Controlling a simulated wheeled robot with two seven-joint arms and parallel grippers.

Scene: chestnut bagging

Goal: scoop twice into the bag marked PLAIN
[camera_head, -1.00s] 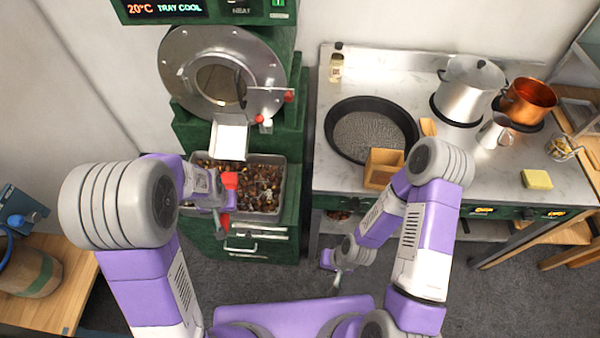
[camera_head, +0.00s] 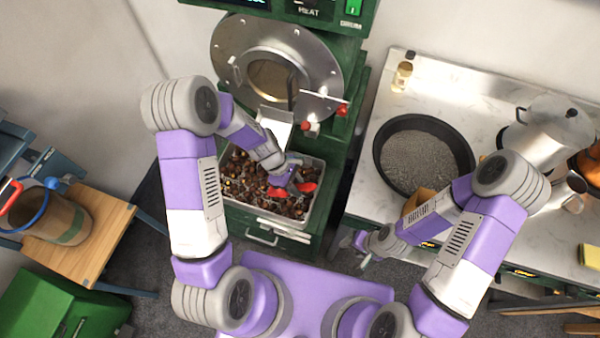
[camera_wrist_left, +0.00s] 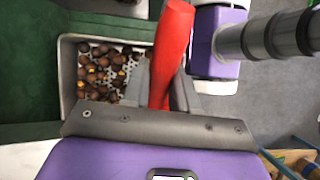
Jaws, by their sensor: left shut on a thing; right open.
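The tray of chestnuts (camera_head: 318,212) sits below the roaster's chute; the chestnuts (camera_head: 244,178) are brown. My left gripper (camera_head: 288,182) is over the tray's right half, shut on a red handle (camera_wrist_left: 172,45), which I take for the scoop's. Red also shows on both sides of the gripper in the head view. The scoop's bowl is hidden, so I cannot tell if it holds chestnuts. A brown bag-like container (camera_head: 62,222) with a green band stands at the left; no PLAIN mark is readable. My right gripper (camera_head: 362,252) is open and empty before the stove counter.
The roaster drum (camera_head: 272,75) and its chute (camera_head: 275,122) rise behind the tray. A blue ring and a red handle (camera_head: 10,196) are by the container on the wooden table (camera_head: 100,245). A green box (camera_head: 55,305) is below. A black pan (camera_head: 422,155) is on the right counter.

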